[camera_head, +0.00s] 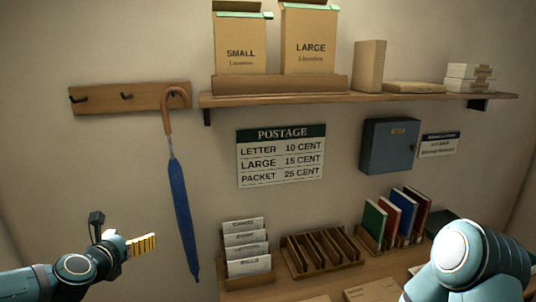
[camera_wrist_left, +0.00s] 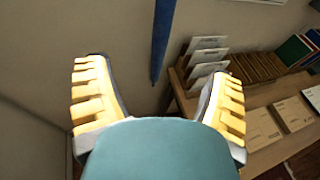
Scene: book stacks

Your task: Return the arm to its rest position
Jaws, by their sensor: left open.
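My left gripper (camera_head: 128,240) is at the lower left of the head view, in front of the bare wall and left of the hanging blue umbrella (camera_head: 181,205). In the left wrist view my left gripper (camera_wrist_left: 160,95) shows two yellow ridged fingers set wide apart, with nothing between them. The umbrella tip (camera_wrist_left: 158,70) shows beyond the fingers, apart from them. My right arm (camera_head: 468,262) enters at the lower right of the head view; its gripper is out of the picture.
A desk (camera_head: 380,268) holds a card sorter (camera_head: 248,250), an empty slotted rack (camera_head: 322,252) and several upright books (camera_head: 398,215). Above are a shelf (camera_head: 360,98) with boxes, a hook rail (camera_head: 130,97) and a blue wall box (camera_head: 389,145). The wall left of the umbrella is clear.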

